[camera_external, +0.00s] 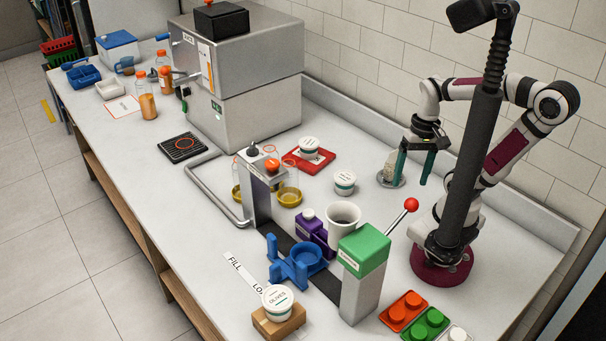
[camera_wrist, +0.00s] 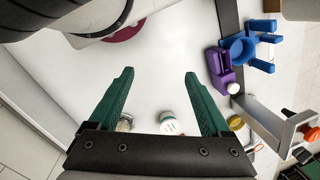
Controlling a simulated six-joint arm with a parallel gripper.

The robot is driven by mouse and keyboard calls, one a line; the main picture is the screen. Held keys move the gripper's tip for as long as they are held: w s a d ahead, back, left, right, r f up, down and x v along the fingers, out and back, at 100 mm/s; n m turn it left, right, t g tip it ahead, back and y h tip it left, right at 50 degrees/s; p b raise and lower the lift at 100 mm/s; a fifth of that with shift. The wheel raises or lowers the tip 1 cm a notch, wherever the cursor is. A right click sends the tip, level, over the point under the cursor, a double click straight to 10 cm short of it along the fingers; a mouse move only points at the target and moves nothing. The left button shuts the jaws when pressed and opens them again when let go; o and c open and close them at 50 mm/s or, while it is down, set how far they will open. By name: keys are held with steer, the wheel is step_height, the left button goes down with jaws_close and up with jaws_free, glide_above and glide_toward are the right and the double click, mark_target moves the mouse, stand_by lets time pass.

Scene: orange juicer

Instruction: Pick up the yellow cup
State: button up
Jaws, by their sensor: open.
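Two yellow cups show low at the steel post of the dispenser in the external view. One yellow cup (camera_external: 290,198) is at its right side, under a clear container. The other yellow cup (camera_external: 237,193) is mostly hidden behind the post. In the wrist view a yellow round thing (camera_wrist: 235,122) lies right of the right finger, partly hidden by the grey post. My gripper (camera_external: 409,183) hangs over the right part of the counter, well right of the yellow cups. Its green fingers (camera_wrist: 160,73) are apart with nothing between them.
A white-lidded tub (camera_external: 345,182) and a jar (camera_external: 389,168) stand near my gripper. A purple container (camera_external: 312,230), a white cup (camera_external: 343,219), a blue holder (camera_external: 298,262) and a green-topped post with a red-knobbed lever (camera_external: 364,255) stand in front. A steel machine (camera_external: 245,105) stands behind.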

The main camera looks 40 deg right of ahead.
steer(key=shift+c, duration=0.2)
steer(key=c, duration=0.5)
steer(key=w+a+m+t+y, duration=0.1)
steer(key=w+a+m+y, duration=0.2)
steer(key=w, duration=0.6)
steer(key=w+a+m+t+y, duration=0.15)
steer(key=w+m, duration=0.25)
steer(key=w, duration=0.5)
steer(key=w+a+m+y, duration=0.2)
steer(key=w+m+y, duration=0.15)
steer(key=w, duration=0.65)
steer(key=w+d+f+m+t, duration=0.35)
steer(key=w+f+m, duration=0.25)
steer(key=w, duration=0.3)
steer(key=w+d+f+m+t, duration=0.35)
steer(key=w+f+m, duration=0.2)
steer(key=w, duration=0.25)
steer(key=shift+g+y, duration=0.25)
steer(key=shift+y, duration=0.05)
steer(key=x, duration=1.1)
steer(key=f+x, duration=0.1)
steer(key=x, duration=0.4)
steer(key=shift+w+d, duration=0.15)
steer(key=shift+w, duration=0.1)
